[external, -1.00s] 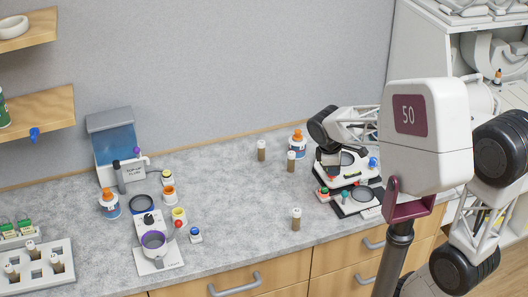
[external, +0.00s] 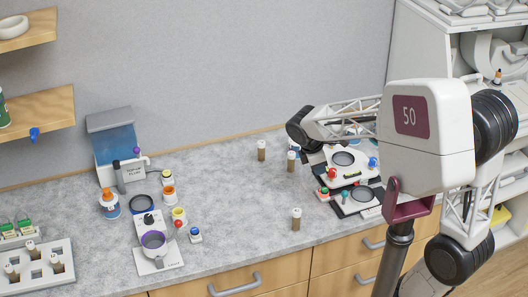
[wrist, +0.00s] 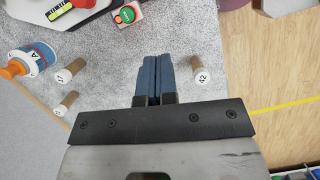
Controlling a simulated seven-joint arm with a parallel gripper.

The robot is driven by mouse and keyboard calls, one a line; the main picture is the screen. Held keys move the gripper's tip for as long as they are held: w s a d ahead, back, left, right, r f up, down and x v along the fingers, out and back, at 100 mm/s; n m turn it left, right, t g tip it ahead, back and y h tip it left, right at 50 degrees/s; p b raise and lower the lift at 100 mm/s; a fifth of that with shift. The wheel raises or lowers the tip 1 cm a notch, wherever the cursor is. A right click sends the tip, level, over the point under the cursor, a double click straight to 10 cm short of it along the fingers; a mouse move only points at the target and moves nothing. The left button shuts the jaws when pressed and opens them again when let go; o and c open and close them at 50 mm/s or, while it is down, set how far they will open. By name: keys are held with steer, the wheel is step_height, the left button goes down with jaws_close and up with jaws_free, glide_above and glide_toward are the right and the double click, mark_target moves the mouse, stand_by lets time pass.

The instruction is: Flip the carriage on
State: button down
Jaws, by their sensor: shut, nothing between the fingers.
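At the right of the counter, the external view shows a white device with an upper plate (external: 349,159) carrying a dark disc, a red knob (external: 332,173) and a blue knob (external: 373,162). A lower dark base (external: 355,202) has another disc. I cannot tell which part is the carriage. In the wrist view, a white edge of the device (wrist: 88,14) with a red knob shows at the top left. A green button block (wrist: 127,14) is beside it. My gripper (wrist: 154,56) is shut and empty, pointing over the counter beside the device. My arm hides its fingers in the external view.
Capped vials stand near my gripper: one on the right (wrist: 202,76), two on the left (wrist: 64,76) (wrist: 69,103). An orange-capped bottle (wrist: 35,63) is at far left. Another white instrument (external: 155,242) and a vial rack (external: 35,268) occupy the left counter.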

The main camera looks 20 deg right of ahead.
steer(key=shift+s+d+f, duration=0.25)
steer(key=shift+d+f, duration=0.85)
steer(key=shift+f, duration=0.6)
steer(key=shift+s+d+f, duration=0.2)
steer(key=shift+d+f, duration=0.95)
steer(key=shift+f, duration=0.55)
steer(key=shift+s+d+f, duration=0.25)
steer(key=shift+d+f, duration=0.85)
steer(key=shift+f, duration=0.6)
steer(key=shift+d, duration=0.1)
